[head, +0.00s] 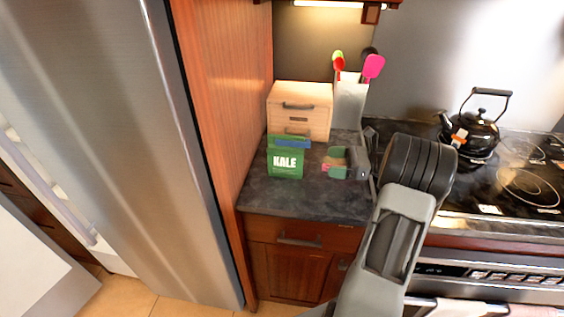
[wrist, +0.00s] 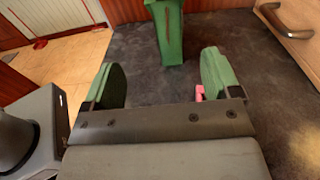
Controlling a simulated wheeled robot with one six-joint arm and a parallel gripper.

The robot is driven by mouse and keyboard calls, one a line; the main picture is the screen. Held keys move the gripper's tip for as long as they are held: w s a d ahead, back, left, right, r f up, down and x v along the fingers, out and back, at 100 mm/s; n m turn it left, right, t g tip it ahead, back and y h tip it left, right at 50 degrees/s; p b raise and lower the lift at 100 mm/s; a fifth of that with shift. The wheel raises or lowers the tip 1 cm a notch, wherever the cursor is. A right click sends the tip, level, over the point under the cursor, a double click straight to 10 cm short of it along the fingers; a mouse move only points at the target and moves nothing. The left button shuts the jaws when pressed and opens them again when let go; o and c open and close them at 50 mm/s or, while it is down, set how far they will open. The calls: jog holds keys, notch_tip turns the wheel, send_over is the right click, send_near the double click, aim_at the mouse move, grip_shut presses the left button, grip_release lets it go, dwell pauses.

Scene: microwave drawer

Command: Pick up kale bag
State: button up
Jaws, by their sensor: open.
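The green kale bag (head: 285,162) stands upright on the dark countertop, in front of a small wooden box. Its white KALE lettering shows in the head view. In the wrist view the kale bag (wrist: 168,32) is seen narrow side on, ahead of the gap between my fingers. My gripper (head: 337,162) is low over the counter to the right of the bag, apart from it. In the wrist view my gripper (wrist: 162,84) has its two green-padded fingers spread with only countertop between them.
The wooden box (head: 302,107) with dark handles stands close behind the bag. A white utensil holder (head: 349,105) is behind my gripper. A small pink thing (wrist: 199,93) shows by the right finger. A steel fridge (head: 130,130) is at left; a kettle (head: 470,130) is on the stove.

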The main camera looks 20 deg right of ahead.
aim_at(292, 156)
jog(key=shift+w+d+f+t, duration=0.2)
jog(key=shift+w+f+t, duration=0.05)
jog(key=shift+t, duration=0.05)
jog(key=x, duration=0.4)
jog(key=p+x, duration=0.1)
jog(key=x, duration=0.8)
jog(key=shift+w+a+r, duration=0.1)
jog(key=shift+w+r, duration=0.05)
jog(key=shift+r, duration=0.2)
jog(key=shift+c, duration=0.2)
grip_shut()
